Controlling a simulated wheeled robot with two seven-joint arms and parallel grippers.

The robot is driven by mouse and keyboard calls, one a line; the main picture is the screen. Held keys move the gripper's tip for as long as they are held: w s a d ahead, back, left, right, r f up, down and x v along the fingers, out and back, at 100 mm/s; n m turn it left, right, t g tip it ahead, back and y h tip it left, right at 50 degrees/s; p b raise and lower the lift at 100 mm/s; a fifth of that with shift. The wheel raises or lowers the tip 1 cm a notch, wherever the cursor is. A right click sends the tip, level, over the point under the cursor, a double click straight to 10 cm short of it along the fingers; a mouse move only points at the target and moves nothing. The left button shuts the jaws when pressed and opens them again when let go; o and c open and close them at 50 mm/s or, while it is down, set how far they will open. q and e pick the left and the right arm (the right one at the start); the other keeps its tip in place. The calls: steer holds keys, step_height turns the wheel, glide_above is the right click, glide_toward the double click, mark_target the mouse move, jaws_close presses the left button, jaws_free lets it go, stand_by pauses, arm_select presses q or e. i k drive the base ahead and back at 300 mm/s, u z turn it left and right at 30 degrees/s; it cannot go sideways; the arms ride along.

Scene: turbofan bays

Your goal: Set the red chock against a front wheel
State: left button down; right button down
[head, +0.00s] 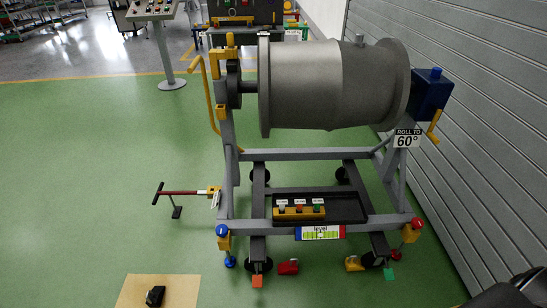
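The red chock (288,267) lies on the green floor under the front of the grey engine stand (300,226), between the two front wheels. It is right of the left front wheel (267,264), with what looks like a small gap. A yellow chock (354,263) lies close to the left side of the right front wheel (369,259); I cannot tell whether they touch. An orange tag (257,281) hangs by the left wheel and a green tag (389,274) by the right. Neither gripper's fingers show; a dark part of mine cuts into the bottom right corner.
A tan mat (128,290) with a black object (155,296) lies at the bottom left. A red-handled tow bar (180,192) juts left from the stand. A shuttered wall (460,120) closes the right side. The floor in front of the stand is clear.

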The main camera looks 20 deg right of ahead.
mark_target(289, 267)
steer(key=u, duration=1.35)
steer(key=i, duration=1.15)
steer(key=z, duration=2.6)
